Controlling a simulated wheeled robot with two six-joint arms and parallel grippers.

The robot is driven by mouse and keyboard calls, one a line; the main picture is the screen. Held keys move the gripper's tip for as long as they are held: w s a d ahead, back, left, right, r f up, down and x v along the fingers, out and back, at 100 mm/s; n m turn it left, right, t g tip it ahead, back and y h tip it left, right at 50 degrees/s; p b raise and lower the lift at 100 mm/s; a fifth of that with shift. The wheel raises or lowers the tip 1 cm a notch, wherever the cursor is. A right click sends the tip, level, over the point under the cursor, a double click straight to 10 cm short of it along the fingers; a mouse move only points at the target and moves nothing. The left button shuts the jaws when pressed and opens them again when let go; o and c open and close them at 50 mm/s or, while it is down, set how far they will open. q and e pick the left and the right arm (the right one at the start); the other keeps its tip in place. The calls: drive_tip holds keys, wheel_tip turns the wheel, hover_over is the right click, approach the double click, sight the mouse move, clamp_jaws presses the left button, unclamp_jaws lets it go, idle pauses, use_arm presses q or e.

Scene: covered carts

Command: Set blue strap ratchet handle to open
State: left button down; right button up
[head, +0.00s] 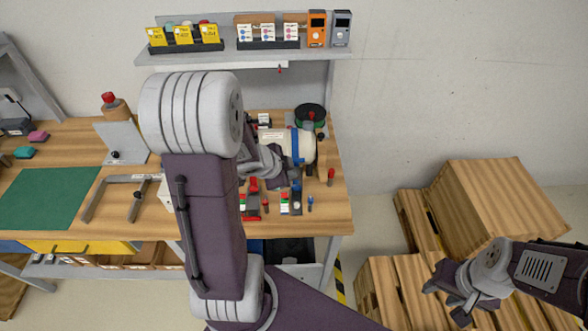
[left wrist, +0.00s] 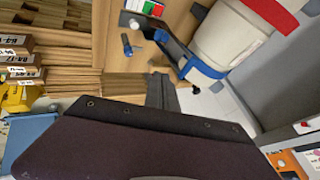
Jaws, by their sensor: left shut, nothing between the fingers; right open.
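A white cylinder (head: 273,136) lies on the wooden bench, with a blue strap (head: 295,145) around its right part. In the left wrist view the cylinder (left wrist: 225,32) shows large at the top right, with the blue strap (left wrist: 207,68) around its near end. A small dark fitting is by the strap; I cannot make out the ratchet handle or its position. My left gripper (head: 284,172) is just in front of the cylinder, shut and empty, partly hidden by my arm. Its fingers (left wrist: 163,92) point toward the strap end, apart from it. My right gripper (head: 443,302) is open and empty, away from the bench.
Small tools and red-handled items (head: 252,186) stand in front of the cylinder. A dark spool (head: 310,115) is behind it. A red strap (left wrist: 274,12) shows on the cylinder. A shelf (head: 240,55) hangs above. Wooden crates (head: 490,205) stand on the right.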

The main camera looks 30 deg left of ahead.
use_arm(q)
drive_tip(key=w+a+f, duration=0.2)
drive_tip(key=w+f, duration=0.1)
drive_tip(key=w, duration=0.3)
drive_tip(key=shift+w+a+f, duration=0.2)
drive_tip(key=shift+f, duration=0.2)
use_arm(e)
drive_tip(key=shift+w+a+f, duration=0.25)
drive_tip(key=shift+w+f, duration=0.05)
drive_tip(key=shift+w, duration=0.05)
use_arm(q)
drive_tip(key=shift+w, duration=0.15)
use_arm(e)
drive_tip(key=shift+w, duration=0.15)
